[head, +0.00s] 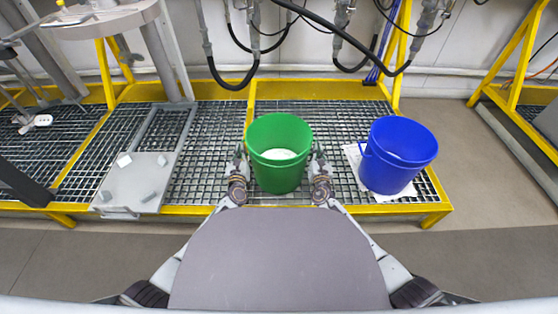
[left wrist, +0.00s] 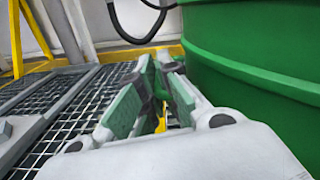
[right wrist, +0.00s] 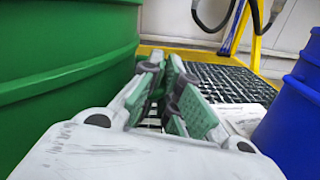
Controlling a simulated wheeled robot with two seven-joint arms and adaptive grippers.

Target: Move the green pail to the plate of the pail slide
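The green pail (head: 279,160) stands upright on the grating in the middle of the head view, with something white inside. My left gripper (head: 241,155) is at its left side and my right gripper (head: 319,155) at its right side, both close to the wall. In the wrist views the left fingers (left wrist: 160,70) and right fingers (right wrist: 168,72) come near each other at the tips. Whether they hold any part of the pail is unclear. The grey plate (head: 122,186) of the pail slide, with several raised blocks, lies to the left, empty of any pail.
A blue pail (head: 394,160) stands on a white sheet (head: 354,160) to the right. The yellow-framed grating platform (head: 205,150) has free room between plate and green pail. Hoses (head: 232,85) hang behind. A round grey table (head: 100,22) stands at the back left.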

